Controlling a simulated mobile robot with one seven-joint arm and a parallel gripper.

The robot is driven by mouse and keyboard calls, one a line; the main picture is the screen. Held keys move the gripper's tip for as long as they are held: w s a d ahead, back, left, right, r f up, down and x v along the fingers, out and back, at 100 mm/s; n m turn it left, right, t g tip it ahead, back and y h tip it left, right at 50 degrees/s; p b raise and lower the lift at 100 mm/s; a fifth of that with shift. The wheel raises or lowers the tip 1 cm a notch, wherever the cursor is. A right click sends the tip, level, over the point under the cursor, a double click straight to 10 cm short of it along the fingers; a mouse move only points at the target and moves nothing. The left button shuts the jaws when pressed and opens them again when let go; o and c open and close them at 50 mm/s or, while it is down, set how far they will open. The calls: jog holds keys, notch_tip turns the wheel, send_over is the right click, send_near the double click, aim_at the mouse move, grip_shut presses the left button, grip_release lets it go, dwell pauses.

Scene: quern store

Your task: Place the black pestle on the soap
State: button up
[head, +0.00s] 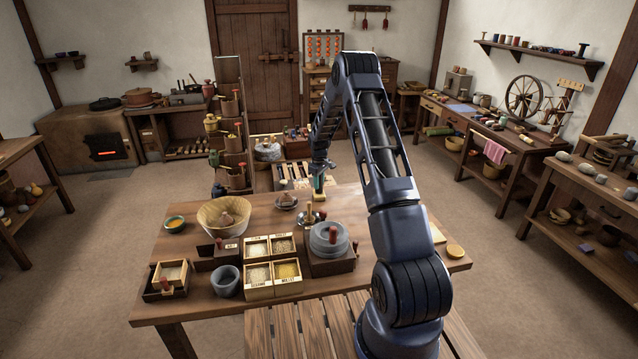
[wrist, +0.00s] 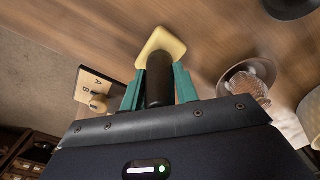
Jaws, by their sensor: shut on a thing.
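My gripper (wrist: 158,82) has teal fingers and is shut on the black pestle (wrist: 160,78), which lies between them in the wrist view. A pale yellow soap block (wrist: 158,42) shows on the wooden table just past the pestle's far end, partly covered by it. I cannot tell whether the pestle touches the soap.
A brown dish with a ribbed object (wrist: 248,82) stands right of the gripper in the wrist view. On the table (head: 375,262) are a wide bowl (head: 210,215), a stone quern (head: 329,240), a grey mortar (head: 226,281) and grain boxes (head: 259,291). The table's right part is mostly clear.

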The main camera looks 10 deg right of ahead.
jog(key=shift+f, duration=0.15)
jog(key=o, duration=1)
